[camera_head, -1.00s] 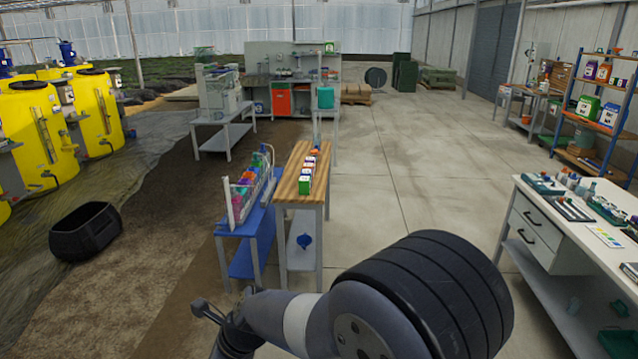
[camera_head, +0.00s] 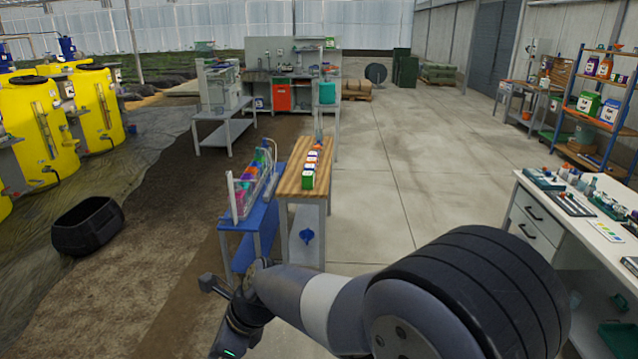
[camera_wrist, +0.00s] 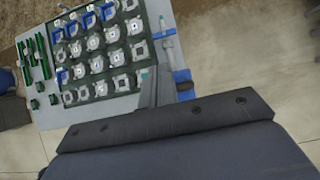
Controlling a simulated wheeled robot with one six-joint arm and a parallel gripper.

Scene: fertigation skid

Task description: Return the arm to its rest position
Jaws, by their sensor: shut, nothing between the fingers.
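My arm crosses the bottom of the camera_head view, with its large dark joint at lower right and its wrist end at lower left. In the camera_wrist view, the dark body of my gripper fills the lower part. My gripper's grey fingers (camera_wrist: 158,88) stick up from it, shut and with nothing seen between them. Behind them is a grey surface with a dark tray (camera_wrist: 112,97) of several grey and blue square pieces. I cannot tell how far the fingers are from that surface. My gripper's tips are not clear in the camera_head view.
A wooden-topped bench (camera_head: 293,185) with a row of small bottles and a blue stand (camera_head: 240,222) with a rack stand ahead. A white bench (camera_head: 545,190) with drawers is at right. A black tub (camera_head: 87,229) lies at left. The concrete floor (camera_head: 385,200) between the benches is clear.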

